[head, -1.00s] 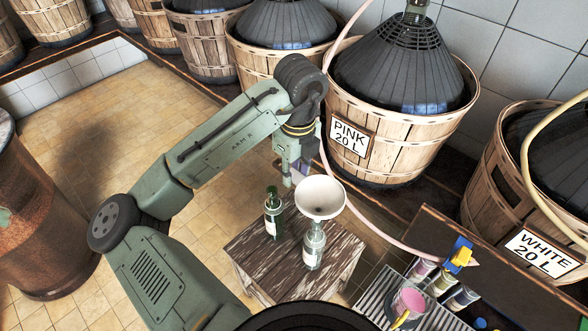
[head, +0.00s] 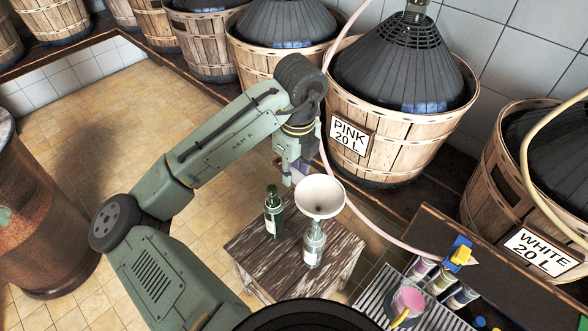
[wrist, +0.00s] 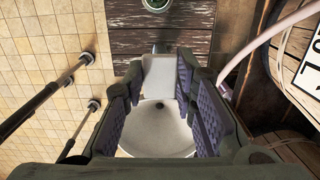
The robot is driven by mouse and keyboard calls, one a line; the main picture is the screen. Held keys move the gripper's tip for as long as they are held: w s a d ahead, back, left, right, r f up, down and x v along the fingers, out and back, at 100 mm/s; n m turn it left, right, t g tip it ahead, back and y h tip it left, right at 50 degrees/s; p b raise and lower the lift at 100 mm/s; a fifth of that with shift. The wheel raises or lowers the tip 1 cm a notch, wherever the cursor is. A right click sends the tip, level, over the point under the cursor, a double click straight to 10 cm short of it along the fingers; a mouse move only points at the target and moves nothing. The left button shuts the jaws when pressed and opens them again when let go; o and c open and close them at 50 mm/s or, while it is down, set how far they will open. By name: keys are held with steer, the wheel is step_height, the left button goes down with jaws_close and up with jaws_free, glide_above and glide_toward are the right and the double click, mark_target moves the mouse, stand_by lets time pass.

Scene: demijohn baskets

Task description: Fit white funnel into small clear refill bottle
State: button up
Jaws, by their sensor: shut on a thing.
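The white funnel (head: 320,196) is upright, wide mouth up, directly over the small clear refill bottle (head: 314,246) in the head view. Its lower end meets the bottle's neck in the picture; I cannot tell whether it is inside the mouth. The bottle stands upright on a small wooden table. My gripper (head: 296,176) is shut on the funnel's white side tab. In the wrist view the fingers (wrist: 160,78) flank that tab, with the funnel bowl (wrist: 150,138) and its dark hole below. The funnel hides the clear bottle's mouth in the head view.
A green bottle (head: 273,214) stands on the wooden table (head: 345,250), left of the clear bottle. A pink hose (head: 368,222) runs close to the right of the funnel. The PINK demijohn basket (head: 395,140) stands behind; a rack with several containers is at lower right.

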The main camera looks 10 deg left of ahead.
steer(key=shift+f+b, duration=1.8)
steer(key=shift+f, duration=0.9)
steer(key=o, duration=1.1)
steer(key=r, duration=1.2)
steer(key=shift+s+d, duration=0.2)
steer(key=shift+d, duration=0.1)
